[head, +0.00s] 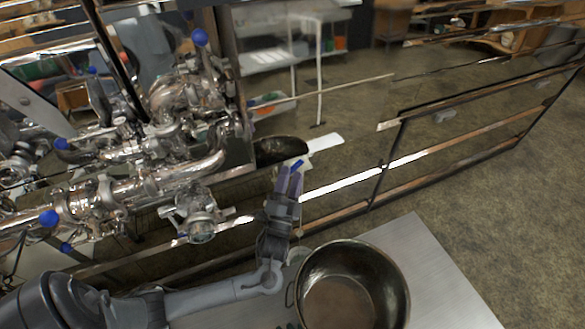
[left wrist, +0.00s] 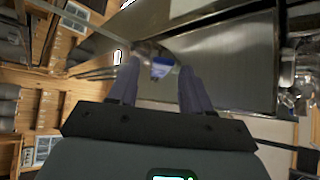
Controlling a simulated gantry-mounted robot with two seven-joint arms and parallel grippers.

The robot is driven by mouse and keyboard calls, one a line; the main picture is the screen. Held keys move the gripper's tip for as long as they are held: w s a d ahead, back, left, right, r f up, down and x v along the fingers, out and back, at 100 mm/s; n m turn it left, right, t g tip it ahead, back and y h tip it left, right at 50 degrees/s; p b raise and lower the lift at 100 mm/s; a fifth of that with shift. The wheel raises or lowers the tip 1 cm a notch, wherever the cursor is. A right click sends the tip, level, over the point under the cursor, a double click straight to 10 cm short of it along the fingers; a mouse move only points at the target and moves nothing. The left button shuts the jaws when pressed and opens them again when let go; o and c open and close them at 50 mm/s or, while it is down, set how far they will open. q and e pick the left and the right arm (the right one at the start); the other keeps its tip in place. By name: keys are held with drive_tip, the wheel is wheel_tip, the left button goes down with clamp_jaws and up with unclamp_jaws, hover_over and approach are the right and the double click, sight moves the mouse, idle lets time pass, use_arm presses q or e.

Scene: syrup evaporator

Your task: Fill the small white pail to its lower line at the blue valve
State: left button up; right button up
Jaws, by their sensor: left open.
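My left gripper (head: 290,172) is open, with its fingers pointing away from me. A small blue piece (head: 297,164) shows at its fingertips in the head view. In the left wrist view a blue piece with a pale lower part (left wrist: 160,68) shows between and beyond the fingertips of the left gripper (left wrist: 158,72); whether it is the blue valve's handle, and whether the fingers touch it, I cannot tell. Several blue knobs, one at the lower left (head: 48,218), sit on the shiny pipework (head: 120,190). I cannot make out the small white pail. My right gripper is not in view.
A large metal pot (head: 390,262) stands on a steel table (head: 440,275) at the front, right of my left arm. A dark round basin (head: 281,149) and a flat white piece (head: 325,142) lie beyond the gripper. Metal rails (head: 430,155) cross the right side.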

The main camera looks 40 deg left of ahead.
sight(299, 164)
use_arm(q)
drive_tip(key=shift+x, duration=1.45)
drive_tip(key=shift+c, duration=0.5)
clamp_jaws()
